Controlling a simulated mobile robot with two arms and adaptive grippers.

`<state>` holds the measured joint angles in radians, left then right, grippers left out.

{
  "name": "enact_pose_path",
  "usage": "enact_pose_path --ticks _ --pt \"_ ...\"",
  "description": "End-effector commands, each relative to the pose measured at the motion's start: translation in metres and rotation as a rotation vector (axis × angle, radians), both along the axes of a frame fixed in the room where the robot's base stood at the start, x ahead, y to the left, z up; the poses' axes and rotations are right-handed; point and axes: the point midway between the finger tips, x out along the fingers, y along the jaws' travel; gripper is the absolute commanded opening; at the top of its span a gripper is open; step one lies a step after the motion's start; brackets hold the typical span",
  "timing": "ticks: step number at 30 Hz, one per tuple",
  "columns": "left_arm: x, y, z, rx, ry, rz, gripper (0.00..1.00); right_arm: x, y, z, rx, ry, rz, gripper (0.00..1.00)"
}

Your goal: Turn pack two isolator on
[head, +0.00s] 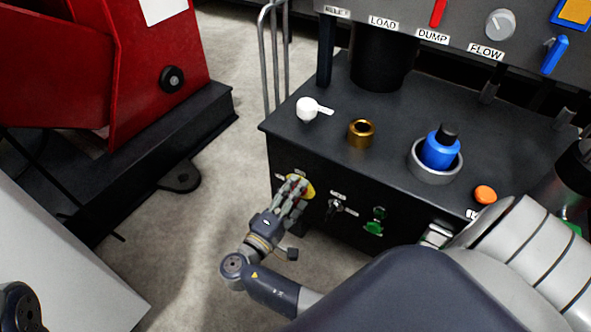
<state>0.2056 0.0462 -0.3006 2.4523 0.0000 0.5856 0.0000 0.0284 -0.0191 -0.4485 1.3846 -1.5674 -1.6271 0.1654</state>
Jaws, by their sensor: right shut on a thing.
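A rotary isolator with a yellow plate (308,190) and a red handle sits at the left of the dark cabinet's front face, under a small label too small to read. My right gripper (294,190) reaches it from below and is shut on the red handle. The fingers cover most of the handle, so its angle cannot be told. My left gripper is not in view.
Right of the isolator are a key-type switch (335,206) and a green button (373,228). On the cabinet top (330,140) stand a white-knobbed lever (307,109), a brass ring (361,133), a blue fitting (440,150) and an orange button (485,194). A red machine (160,40) stands left.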

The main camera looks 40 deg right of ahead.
Motion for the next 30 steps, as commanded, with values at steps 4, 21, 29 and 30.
enact_pose_path --ticks 4,21,29,30 --pt "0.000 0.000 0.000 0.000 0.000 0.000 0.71 0.000 -0.001 0.000 0.003 -0.004 -0.001 0.42" --pt "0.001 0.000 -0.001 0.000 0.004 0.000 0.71 0.000 0.000 0.000 0.002 -0.002 0.000 0.87" --pt "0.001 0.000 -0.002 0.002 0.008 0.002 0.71 -0.008 0.019 -0.001 0.005 0.000 0.001 0.87" --pt "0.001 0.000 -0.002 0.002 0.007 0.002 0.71 -0.010 0.026 -0.001 0.004 0.000 0.001 0.87"
